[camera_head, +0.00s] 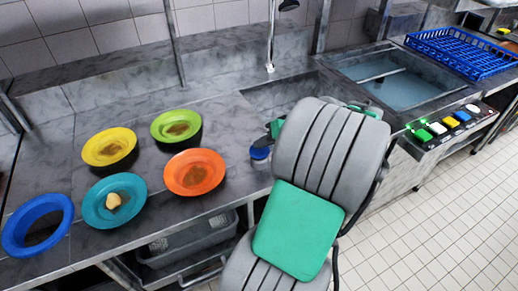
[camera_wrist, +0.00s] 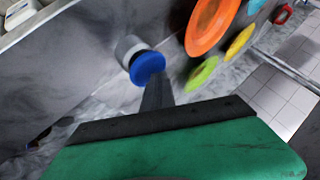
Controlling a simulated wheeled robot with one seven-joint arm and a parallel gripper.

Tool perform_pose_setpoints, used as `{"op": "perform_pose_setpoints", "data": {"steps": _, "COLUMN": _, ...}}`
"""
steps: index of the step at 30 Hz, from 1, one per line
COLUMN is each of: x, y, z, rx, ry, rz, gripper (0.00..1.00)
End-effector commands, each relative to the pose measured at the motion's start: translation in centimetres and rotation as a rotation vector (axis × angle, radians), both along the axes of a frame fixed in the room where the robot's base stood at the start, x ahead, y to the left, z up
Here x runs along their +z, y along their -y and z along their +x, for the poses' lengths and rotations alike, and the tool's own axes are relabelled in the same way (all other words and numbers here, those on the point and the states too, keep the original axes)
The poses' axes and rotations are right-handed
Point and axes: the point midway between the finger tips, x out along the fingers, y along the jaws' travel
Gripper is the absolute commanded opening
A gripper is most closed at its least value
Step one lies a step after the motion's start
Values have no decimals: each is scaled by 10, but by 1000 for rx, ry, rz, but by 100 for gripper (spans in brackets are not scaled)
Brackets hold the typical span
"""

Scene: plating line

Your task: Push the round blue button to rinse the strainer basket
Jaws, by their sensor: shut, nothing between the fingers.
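The round blue button (camera_wrist: 148,68) is a blue cap on a short pale grey cylinder in the wrist view, upper left of centre. In the head view the button (camera_head: 260,153) shows at the counter's front edge, just left of my arm. My gripper (camera_wrist: 157,88) is shut and empty, its dark fingers ending close beside the button. I cannot tell whether they touch it. In the head view my arm hides most of the gripper. I cannot make out a strainer basket; my arm covers part of the sink (camera_head: 282,92).
Blue (camera_head: 18,232), teal (camera_head: 92,205), yellow (camera_head: 92,150), green (camera_head: 162,122) and orange (camera_head: 200,188) dishes stand left on the counter. A water-filled basin (camera_head: 395,92), a blue rack (camera_head: 460,52) and a panel of coloured buttons (camera_head: 430,143) are at right. A tap (camera_head: 270,66) stands behind.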

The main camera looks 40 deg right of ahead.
Motion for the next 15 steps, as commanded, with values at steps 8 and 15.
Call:
{"op": "perform_pose_setpoints", "data": {"steps": 8, "x": -5, "y": 0, "z": 0, "rx": 0, "ry": -1, "rz": 2, "gripper": 0}}
{"op": "perform_pose_setpoints", "data": {"steps": 15, "x": -8, "y": -1, "z": 0, "rx": 0, "ry": -2, "rz": 3, "gripper": 0}}
